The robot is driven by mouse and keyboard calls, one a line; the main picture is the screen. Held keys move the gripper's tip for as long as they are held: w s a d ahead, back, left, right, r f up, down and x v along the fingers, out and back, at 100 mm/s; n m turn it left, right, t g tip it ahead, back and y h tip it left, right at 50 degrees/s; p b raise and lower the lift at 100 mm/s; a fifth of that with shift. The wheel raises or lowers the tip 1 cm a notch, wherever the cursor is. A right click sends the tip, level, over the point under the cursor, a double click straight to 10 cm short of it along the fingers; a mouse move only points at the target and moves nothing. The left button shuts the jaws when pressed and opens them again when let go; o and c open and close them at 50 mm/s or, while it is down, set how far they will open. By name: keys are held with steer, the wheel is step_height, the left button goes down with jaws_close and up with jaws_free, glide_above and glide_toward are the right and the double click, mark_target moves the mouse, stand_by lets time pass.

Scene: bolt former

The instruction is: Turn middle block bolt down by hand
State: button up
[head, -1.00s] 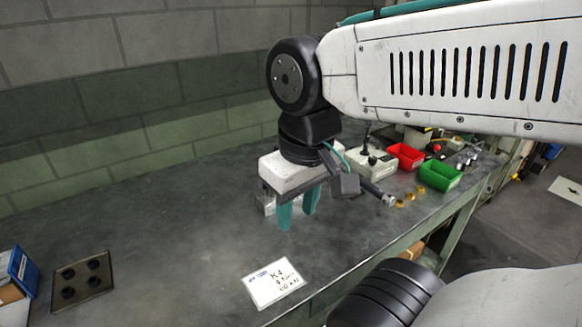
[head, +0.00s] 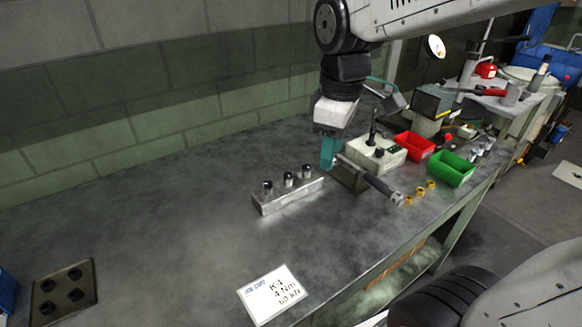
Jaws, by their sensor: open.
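A silver metal block (head: 287,196) lies on the grey bench, with three dark-headed bolts standing in a row on its top. The middle bolt (head: 288,179) stands upright between the left bolt (head: 267,187) and the right bolt (head: 307,171). My gripper (head: 328,154), with teal fingers pointing down, is open to the right of the block, apart from the bolts. The fingers overlap in this view, so the gap between them is hidden.
A label card (head: 272,295) lies in front.

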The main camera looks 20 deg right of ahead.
mark_target(288, 175)
steer(key=w+f+n, duration=0.2)
steer(key=w+n, duration=0.1)
steer(key=w, duration=0.2)
steer(key=w+a+f+n, duration=0.1)
steer(key=w+f+n, duration=0.2)
steer(key=w+n, duration=0.1)
steer(key=w+a+f+n, duration=0.1)
steer(key=w+f+n, duration=0.2)
steer(key=w, duration=0.3)
steer(key=shift+w+a+f+n+g, duration=0.1)
steer(key=shift+w+a+n+g, duration=0.05)
steer(key=shift+w+n+g, duration=0.2)
step_height(288, 175, down, 8)
steer(key=shift+r, duration=0.25)
jaws_close()
